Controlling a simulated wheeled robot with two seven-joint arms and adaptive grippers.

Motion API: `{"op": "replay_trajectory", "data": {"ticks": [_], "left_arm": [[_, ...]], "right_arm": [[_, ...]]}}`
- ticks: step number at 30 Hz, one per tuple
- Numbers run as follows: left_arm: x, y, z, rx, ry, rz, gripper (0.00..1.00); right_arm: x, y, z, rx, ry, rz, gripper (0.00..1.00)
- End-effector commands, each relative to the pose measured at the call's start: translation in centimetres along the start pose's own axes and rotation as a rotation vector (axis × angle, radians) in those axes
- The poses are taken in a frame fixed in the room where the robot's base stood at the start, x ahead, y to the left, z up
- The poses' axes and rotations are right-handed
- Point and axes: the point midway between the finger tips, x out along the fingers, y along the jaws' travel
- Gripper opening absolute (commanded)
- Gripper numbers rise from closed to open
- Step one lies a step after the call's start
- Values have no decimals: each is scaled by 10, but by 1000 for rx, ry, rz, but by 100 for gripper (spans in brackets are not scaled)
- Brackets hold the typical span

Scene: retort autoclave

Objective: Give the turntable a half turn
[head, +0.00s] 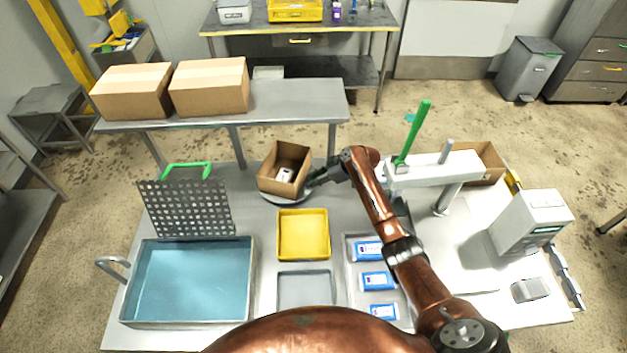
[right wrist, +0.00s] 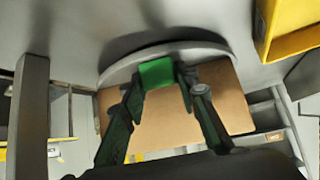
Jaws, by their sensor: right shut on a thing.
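The turntable (head: 286,201) is a round grey disc at the back middle of the steel table, and its pale rim shows in the right wrist view (right wrist: 119,69). An open cardboard box (head: 273,181) with a small white item (head: 286,175) inside stands on it and hides most of the disc. In the wrist view a green grip (right wrist: 157,73) sits at the turntable's rim, in front of the box (right wrist: 222,98). My right gripper (head: 314,182) reaches the turntable's right side; its fingers (right wrist: 159,80) are shut on the green grip. My left gripper is not in view.
A yellow tray (head: 303,258) lies just in front. A blue basin (head: 190,280) with a perforated plate (head: 187,208) is at left. Blue packs (head: 376,281) lie in a tray under my right arm. A press with a green lever (head: 414,131) stands right of the gripper.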

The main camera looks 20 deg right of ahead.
Motion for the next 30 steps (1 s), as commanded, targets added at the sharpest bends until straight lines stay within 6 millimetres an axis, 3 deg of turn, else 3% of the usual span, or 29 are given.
{"op": "replay_trajectory", "data": {"ticks": [2, 3, 10, 20, 30], "left_arm": [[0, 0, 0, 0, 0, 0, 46], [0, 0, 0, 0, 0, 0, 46], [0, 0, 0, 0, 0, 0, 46], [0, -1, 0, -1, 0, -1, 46], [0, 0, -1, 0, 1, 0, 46]], "right_arm": [[1, -1, -2, 0, 4, -2, 0], [1, -2, -2, 0, 4, -3, 29], [1, -1, -1, 0, 2, -1, 45], [-1, 0, -2, -1, 2, 0, 46], [-40, 0, -41, -4, 3, 2, 46]]}}
